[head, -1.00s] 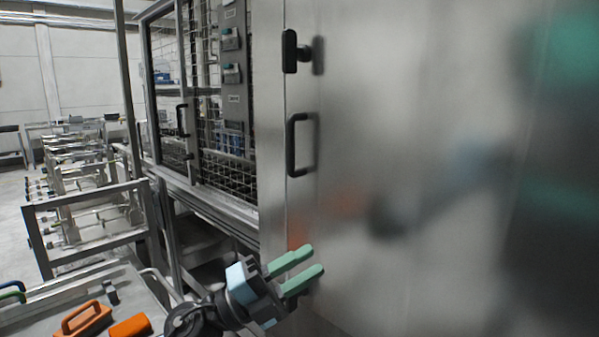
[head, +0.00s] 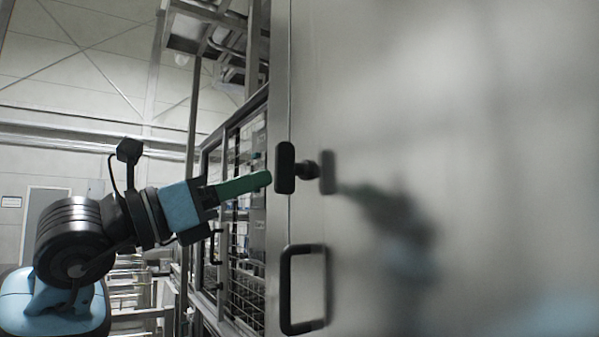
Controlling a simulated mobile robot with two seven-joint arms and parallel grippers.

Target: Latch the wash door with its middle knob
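The wash door (head: 450,120) is a large, shiny metal panel filling the right half of the head view. A black upright knob (head: 285,168) on a short stem stands out near its left edge, with its blurred reflection to the right. My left gripper (head: 268,179) has green fingers pointing right, their tips close to the knob's left side. I cannot tell whether they touch it. The fingers overlap in this view, so their gap is hidden. My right gripper is not in view.
A black D-shaped handle (head: 285,290) sits on the door below the knob. A framed mesh enclosure (head: 245,240) stands behind my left gripper. Metal racks (head: 135,300) stand at the lower left.

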